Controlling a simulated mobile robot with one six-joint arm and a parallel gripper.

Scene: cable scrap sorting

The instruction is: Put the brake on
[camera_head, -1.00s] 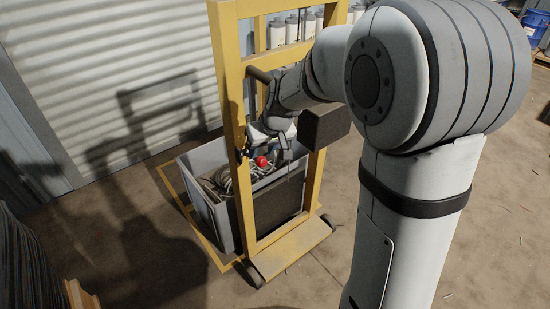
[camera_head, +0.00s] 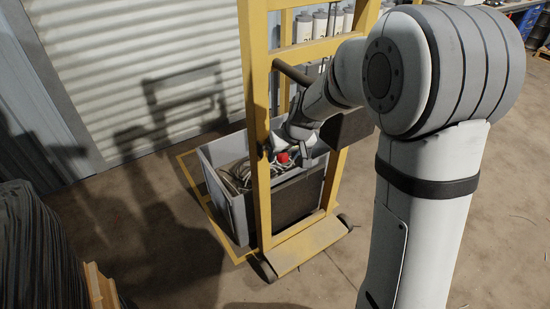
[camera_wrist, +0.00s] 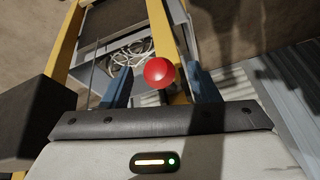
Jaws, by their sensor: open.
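A red ball knob (camera_head: 283,158) shows at the yellow upright frame (camera_head: 262,195) of a wheeled cart, in front of a grey bin. In the wrist view the red knob (camera_wrist: 157,72) appears between my two blue fingers. My gripper (camera_wrist: 160,88) is open, with a finger to each side of the knob in the picture. I cannot tell whether either finger touches it. The lever or stem under the knob is hidden. In the head view my gripper (camera_head: 298,150) is small and partly hidden by my own arm and the frame.
The grey bin (camera_head: 238,215) holds tangled cables (camera_head: 240,174) and stands inside a yellow floor outline (camera_head: 205,203). A dark handle bar (camera_head: 294,74) sticks out from the frame. White canisters (camera_head: 320,27) stand behind.

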